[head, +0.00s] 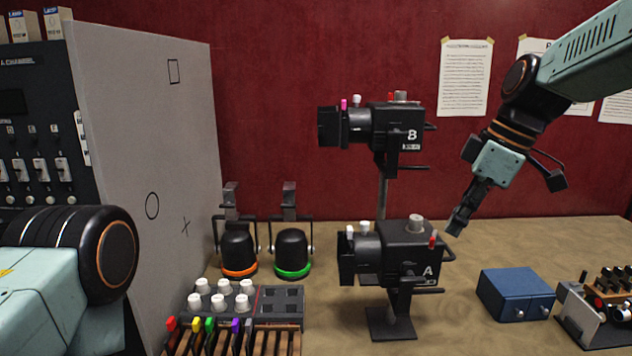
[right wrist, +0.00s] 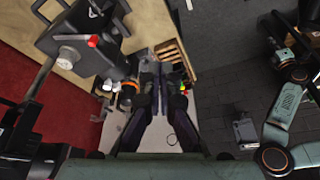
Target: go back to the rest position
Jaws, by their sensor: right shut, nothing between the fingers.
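My right gripper (head: 457,222) hangs in the air at the upper right of the black lamp marked A (head: 408,252), fingers pointing down and left. Its fingers are shut and empty; they also show in the right wrist view (right wrist: 161,88). A red knob (head: 433,241) on lamp A's side is just left of and below the fingertips, with a small gap in the picture; a red knob (right wrist: 93,41) also shows in the right wrist view. A second black lamp marked B (head: 398,128) is mounted higher behind. My left arm's links show at the lower left; its gripper is out of view.
A blue box (head: 516,293) sits on the tan bench (head: 470,262) at the right. Two black domed lamps, a panel with white knobs (head: 250,305) and a wooden rack of coloured handles (head: 230,340) stand left of centre. A tall grey panel (head: 150,150) closes the left side.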

